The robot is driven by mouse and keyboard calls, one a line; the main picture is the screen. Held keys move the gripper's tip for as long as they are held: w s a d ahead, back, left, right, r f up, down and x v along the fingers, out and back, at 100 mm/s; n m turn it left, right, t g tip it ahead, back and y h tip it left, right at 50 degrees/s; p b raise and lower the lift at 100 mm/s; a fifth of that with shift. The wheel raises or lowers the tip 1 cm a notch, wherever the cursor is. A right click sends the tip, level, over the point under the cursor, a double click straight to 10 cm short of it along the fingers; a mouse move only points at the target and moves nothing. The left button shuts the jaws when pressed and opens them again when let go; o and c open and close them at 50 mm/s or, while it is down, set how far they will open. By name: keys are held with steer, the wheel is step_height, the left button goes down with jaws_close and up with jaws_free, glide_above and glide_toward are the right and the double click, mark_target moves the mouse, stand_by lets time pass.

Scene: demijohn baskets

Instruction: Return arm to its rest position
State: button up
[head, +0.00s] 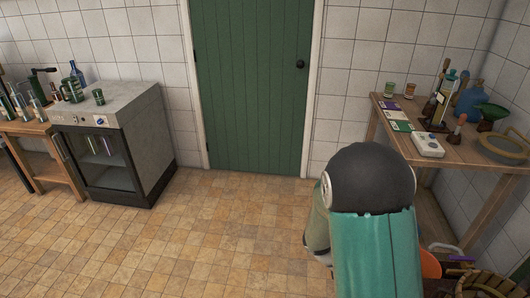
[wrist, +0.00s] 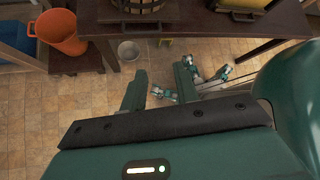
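My gripper (wrist: 160,82) shows in the wrist view with its two teal fingers apart and floor visible between them. It holds nothing that I can see and points down over the tiled floor. In the head view, my teal arm with its dark rounded joint fills the lower right, and the gripper itself is out of that view.
A wooden bench (head: 455,151) with bottles and a funnel stands at the right. A grey cabinet (head: 154,132) stands left of a green door (head: 252,90). An orange bucket (wrist: 62,33) and a small pale bucket (wrist: 128,50) show in the wrist view. The middle floor is clear.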

steer(key=s+a+r+m+t+y, duration=0.3)
steer(key=r+m, duration=0.3)
steer(key=r, duration=0.3)
steer(key=s+a+r+m+t+y, duration=0.3)
steer(key=a+r+m, duration=0.2)
steer(key=r, duration=0.4)
steer(key=s+a+r+m+t+y, duration=0.2)
steer(key=s+a+r+m+t, duration=0.1)
steer(key=r+m, duration=0.4)
step_height(320, 180, up, 3)
steer(key=shift+a+t+y, duration=0.4)
steer(key=shift+a, duration=0.35)
steer(key=shift+s+d, duration=0.15)
steer(key=shift+d, duration=0.05)
